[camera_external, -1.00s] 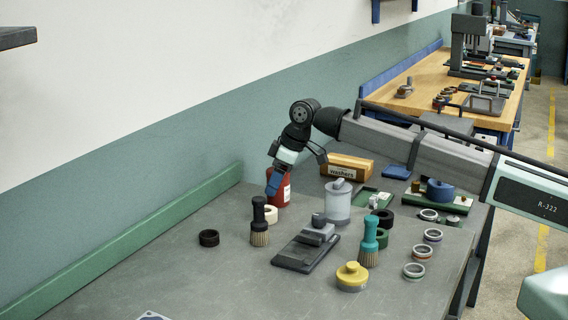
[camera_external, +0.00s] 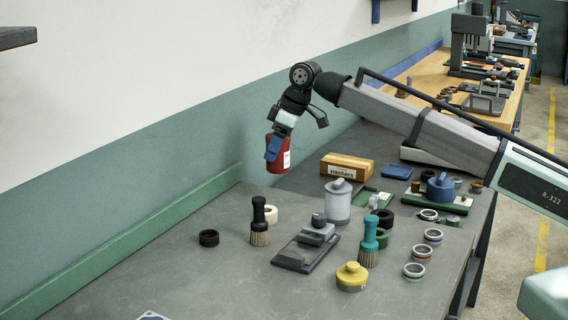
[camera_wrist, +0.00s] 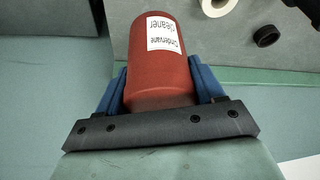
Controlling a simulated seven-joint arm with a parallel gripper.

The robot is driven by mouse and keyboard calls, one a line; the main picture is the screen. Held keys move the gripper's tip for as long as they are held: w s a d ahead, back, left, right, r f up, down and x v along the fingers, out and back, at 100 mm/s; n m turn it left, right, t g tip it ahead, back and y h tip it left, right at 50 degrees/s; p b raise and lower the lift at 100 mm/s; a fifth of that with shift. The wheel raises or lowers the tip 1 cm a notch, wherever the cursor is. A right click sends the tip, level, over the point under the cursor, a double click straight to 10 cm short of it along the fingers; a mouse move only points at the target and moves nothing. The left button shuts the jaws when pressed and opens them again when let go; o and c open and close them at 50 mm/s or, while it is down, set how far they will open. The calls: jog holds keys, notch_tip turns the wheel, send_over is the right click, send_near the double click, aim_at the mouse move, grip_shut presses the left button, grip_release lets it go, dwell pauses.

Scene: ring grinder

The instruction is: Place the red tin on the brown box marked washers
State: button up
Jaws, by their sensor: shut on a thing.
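The red tin (camera_external: 284,156) has a white label and is held in the air above the far left part of the grey bench. My gripper (camera_external: 273,148) has blue fingers and is shut on the tin. In the wrist view the red tin (camera_wrist: 160,70) sits between the two blue fingers of my gripper (camera_wrist: 160,85), its label reading "cleaner". The brown box marked washers (camera_external: 346,167) stands on the bench to the right of the tin and lower than it. Its top is bare.
A grey canister (camera_external: 338,203) stands in front of the box. A green tray (camera_external: 373,198) and a blue pad (camera_external: 397,172) lie beside it. Brushes, rings and a yellow-lidded pot (camera_external: 352,277) stand nearer. The green wall ledge (camera_external: 150,231) runs along the left.

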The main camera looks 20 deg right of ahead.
jog(key=shift+r, duration=0.3)
jog(key=shift+w+d, duration=0.15)
jog(key=shift+d, duration=0.05)
jog(key=w+d+f+m+t+h, duration=0.1)
jog(key=w+d+m, duration=0.2)
jog(key=w+d, duration=1.15)
jog(key=w+d+f+m, duration=0.2)
jog(key=w+d, duration=1)
jog(key=d, duration=0.6)
jog(key=n+g+y, duration=0.1)
jog(key=n, duration=0.5)
send_over(345, 160)
jog(key=shift+w+f, duration=0.1)
jog(key=shift+f, duration=4.75)
jog(key=shift+f, duration=0.1)
jog(key=o, duration=1.2)
